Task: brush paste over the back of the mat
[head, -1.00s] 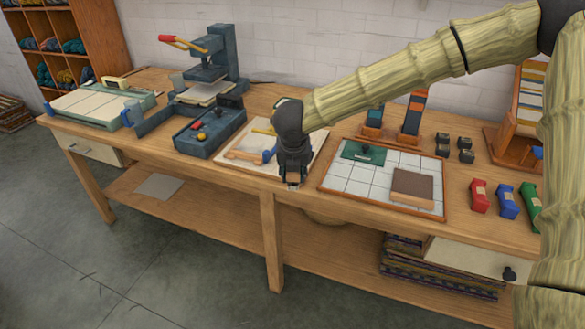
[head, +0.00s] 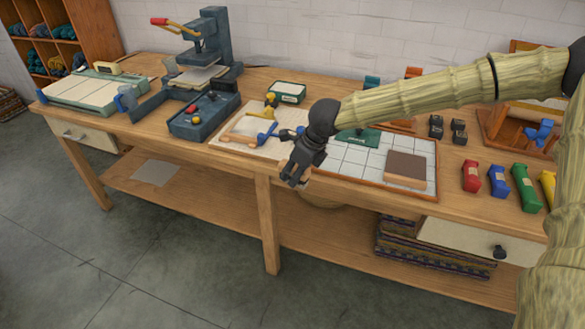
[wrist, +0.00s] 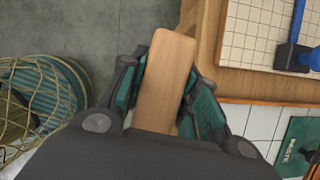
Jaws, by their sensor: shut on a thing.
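My gripper (head: 297,180) is shut on a plain wooden piece (wrist: 167,80), which stands lengthwise between the dark green finger pads in the wrist view. I cannot tell whether it is the brush; no bristles show. In the head view the gripper hangs tilted at the table's front edge, between a cream gridded board (head: 226,142) and a white tiled tray (head: 345,165). A pale flat piece, maybe the mat, lies on the board with a wooden roller-like tool (head: 238,137). A blue-handled tool (head: 267,135) lies there too, also in the wrist view (wrist: 289,55).
A dark press (head: 208,50) and a blue-grey box (head: 203,116) stand left. The floor before the table is clear in the head view.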

